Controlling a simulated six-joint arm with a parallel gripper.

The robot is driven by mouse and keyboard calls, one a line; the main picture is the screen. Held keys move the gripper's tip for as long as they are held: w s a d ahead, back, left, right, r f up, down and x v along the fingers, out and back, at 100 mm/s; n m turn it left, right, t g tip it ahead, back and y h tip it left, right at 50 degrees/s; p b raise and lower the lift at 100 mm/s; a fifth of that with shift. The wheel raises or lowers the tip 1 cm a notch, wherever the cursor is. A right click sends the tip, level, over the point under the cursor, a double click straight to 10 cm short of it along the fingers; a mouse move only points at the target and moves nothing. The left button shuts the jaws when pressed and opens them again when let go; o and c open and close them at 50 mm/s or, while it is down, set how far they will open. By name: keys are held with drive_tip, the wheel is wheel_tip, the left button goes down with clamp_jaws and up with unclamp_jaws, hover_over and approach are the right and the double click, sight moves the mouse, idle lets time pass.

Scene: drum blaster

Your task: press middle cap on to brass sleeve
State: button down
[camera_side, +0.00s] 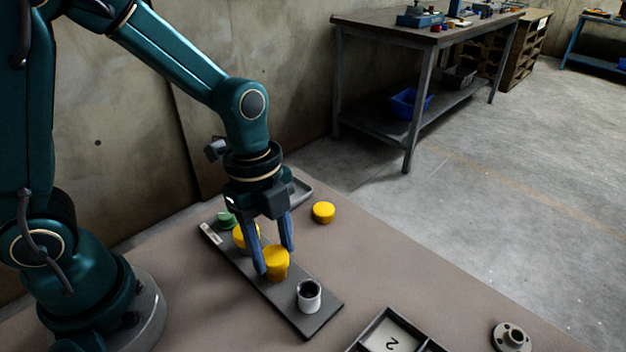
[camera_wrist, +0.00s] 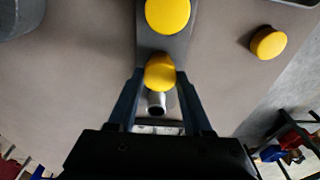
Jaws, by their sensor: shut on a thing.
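My gripper (camera_side: 274,258) points down over a dark bar (camera_side: 318,318) on the bench. In the side view it is shut on a yellow cap (camera_side: 276,266), which stands over the bar's middle part. The cap also sits between the fingers in the wrist view (camera_wrist: 160,70), with a second yellow edge below its round top. I cannot tell whether that is a brass sleeve, or whether the cap is fully seated. Another yellow piece (camera_side: 246,233) stands behind it on the bar. A silvery open sleeve (camera_side: 310,302) stands at the near end.
A green piece (camera_side: 226,219) stands at the bar's far end. A loose yellow cap (camera_side: 323,212) lies right of the bar, near a grey tray (camera_side: 301,190). A divided tray (camera_side: 368,330) and a flanged metal part (camera_side: 511,337) lie at the front right.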

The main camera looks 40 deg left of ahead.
drive_tip(key=shift+c, duration=1.2)
unclamp_jaws()
drive_tip(key=c, duration=0.3)
drive_tip(key=shift+r, duration=0.1)
drive_tip(key=shift+r, duration=2.4)
